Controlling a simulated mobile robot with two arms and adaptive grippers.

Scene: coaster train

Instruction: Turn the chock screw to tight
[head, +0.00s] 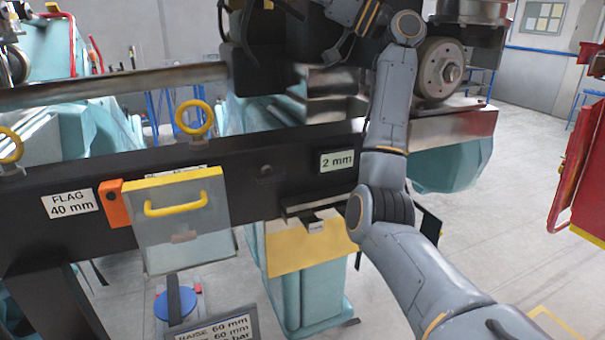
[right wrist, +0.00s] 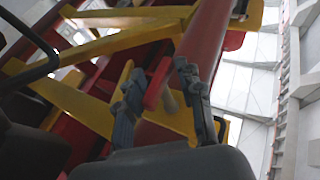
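I cannot pick out the chock screw for certain in either view. My right arm rises from the lower right of the head view and bends toward the top middle; its fingertips cannot be made out there. In the right wrist view my right gripper (right wrist: 160,98) has its two fingers apart, pointing up the picture. A red bar (right wrist: 203,40) comes down from the top, and its lower end shows between the fingers. I see no grip on it. A short tan rod end (right wrist: 169,101) shows beside the bar end. My left gripper is not in view.
A black beam (head: 265,172) carries yellow ring bolts (head: 194,118), a "2 mm" label (head: 337,160) and a clear cover with a yellow handle (head: 176,204). A wheel (head: 440,70) is at upper right. Yellow frame members (right wrist: 75,105) surround the right gripper. Open floor (head: 510,215) lies right.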

